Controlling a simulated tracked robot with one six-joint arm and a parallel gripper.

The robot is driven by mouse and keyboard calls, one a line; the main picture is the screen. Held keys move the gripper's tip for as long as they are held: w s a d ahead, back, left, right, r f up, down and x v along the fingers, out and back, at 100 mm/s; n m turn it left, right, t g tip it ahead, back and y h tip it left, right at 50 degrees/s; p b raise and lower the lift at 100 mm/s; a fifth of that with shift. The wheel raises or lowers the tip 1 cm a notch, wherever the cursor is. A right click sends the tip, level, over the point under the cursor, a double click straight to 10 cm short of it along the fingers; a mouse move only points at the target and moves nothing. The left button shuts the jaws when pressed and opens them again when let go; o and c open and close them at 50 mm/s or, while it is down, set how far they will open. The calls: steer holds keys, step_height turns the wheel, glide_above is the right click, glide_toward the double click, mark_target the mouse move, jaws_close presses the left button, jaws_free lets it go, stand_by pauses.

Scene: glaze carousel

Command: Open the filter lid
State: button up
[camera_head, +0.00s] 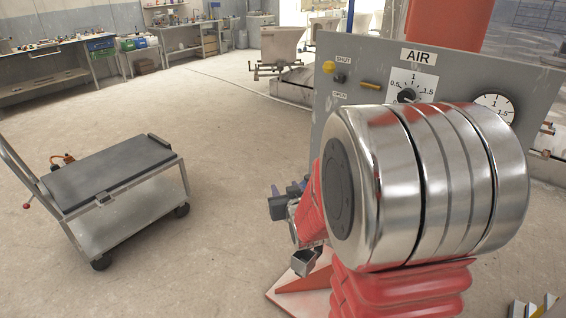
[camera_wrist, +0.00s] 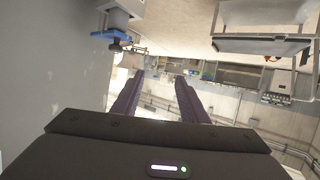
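I cannot pick out a part that is surely the filter lid. A low wheeled cart (camera_head: 130,215) at the left of the head view carries a flat dark panel (camera_head: 110,170) with a small latch-like piece at its front edge; the panel lies flat. I cannot tell whether it is the lid. My gripper (camera_wrist: 160,75) shows two purple fingers apart with nothing between them. In the head view it is small and partly hidden behind my arm's silver joint, well right of the cart and apart from it.
Benches (camera_head: 50,72) line the back left. A machine with a hopper (camera_head: 282,48) stands at the back. The floor between is clear.

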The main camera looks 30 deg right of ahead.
steer(key=s+d+f+m+t+h, duration=0.1)
steer(key=s+d+f+t+h, duration=0.1)
steer(key=d+f, duration=0.3)
steer(key=d+t+h, duration=0.1)
steer(key=d, duration=0.3)
steer(key=shift+m, duration=0.4)
steer(key=shift+w+d+f, duration=0.1)
steer(key=shift+d, duration=0.05)
